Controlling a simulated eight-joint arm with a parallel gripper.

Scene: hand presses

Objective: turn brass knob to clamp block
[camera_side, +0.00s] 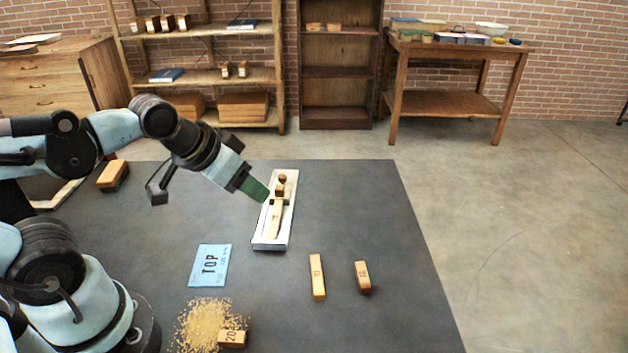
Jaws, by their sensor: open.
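A small press with a pale, narrow base (261,241) lies on the dark table. A long wooden block (274,220) lies along the base. A small brown and brass-coloured part (281,181), which looks like the knob, sits at the far end of the base. Its details are too small to make out. My gripper (264,194) comes in from the left with its green fingers slanting down toward the knob end. The fingers are open. I cannot tell whether they touch the knob or are just beside it.
A blue card marked TOP (209,265) lies left of the press. Two wooden blocks (317,277) (362,276) lie to the right. A block (232,339) lies by scattered crumbs (205,322) in front. A brush-like block (113,176) lies back left. The table's right side is clear.

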